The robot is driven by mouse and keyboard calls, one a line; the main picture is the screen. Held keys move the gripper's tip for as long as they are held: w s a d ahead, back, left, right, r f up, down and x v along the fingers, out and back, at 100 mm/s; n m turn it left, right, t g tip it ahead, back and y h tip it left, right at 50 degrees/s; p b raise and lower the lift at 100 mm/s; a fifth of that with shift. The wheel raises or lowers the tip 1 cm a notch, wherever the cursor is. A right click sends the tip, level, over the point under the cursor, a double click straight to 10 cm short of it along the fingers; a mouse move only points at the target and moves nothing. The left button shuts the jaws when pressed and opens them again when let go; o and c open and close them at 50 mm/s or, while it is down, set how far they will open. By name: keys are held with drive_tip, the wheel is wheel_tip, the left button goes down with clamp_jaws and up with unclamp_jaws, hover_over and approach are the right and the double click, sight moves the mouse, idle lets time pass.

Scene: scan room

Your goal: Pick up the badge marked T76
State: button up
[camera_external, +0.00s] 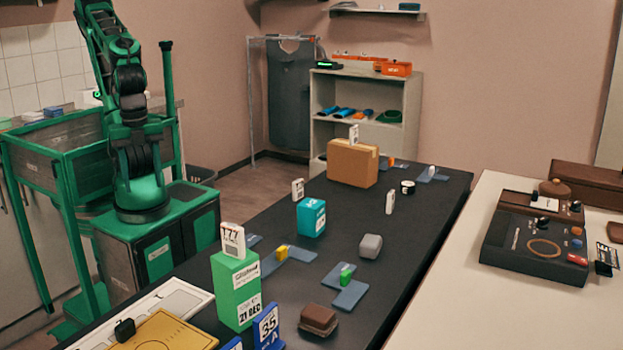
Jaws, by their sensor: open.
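Several small white badges stand about the dark table (405,260). One badge (232,240) stands on the green box (236,290), with large dark print I cannot read surely. Another badge (354,134) stands on the brown cardboard box (352,163). A badge (297,188) stands behind the teal box (311,217), and another (390,201) stands near the table's right side. Their marks are too small to read, so I cannot tell which is T76. My green and black arm rises at the left and leaves the top of the picture; my gripper is not in view.
A gold tray (170,330) is at the front left. A pale counter (450,310) flanks the right.

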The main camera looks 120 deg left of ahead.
drive_tip(key=shift+c, duration=0.6)
drive_tip(key=c, duration=0.4)
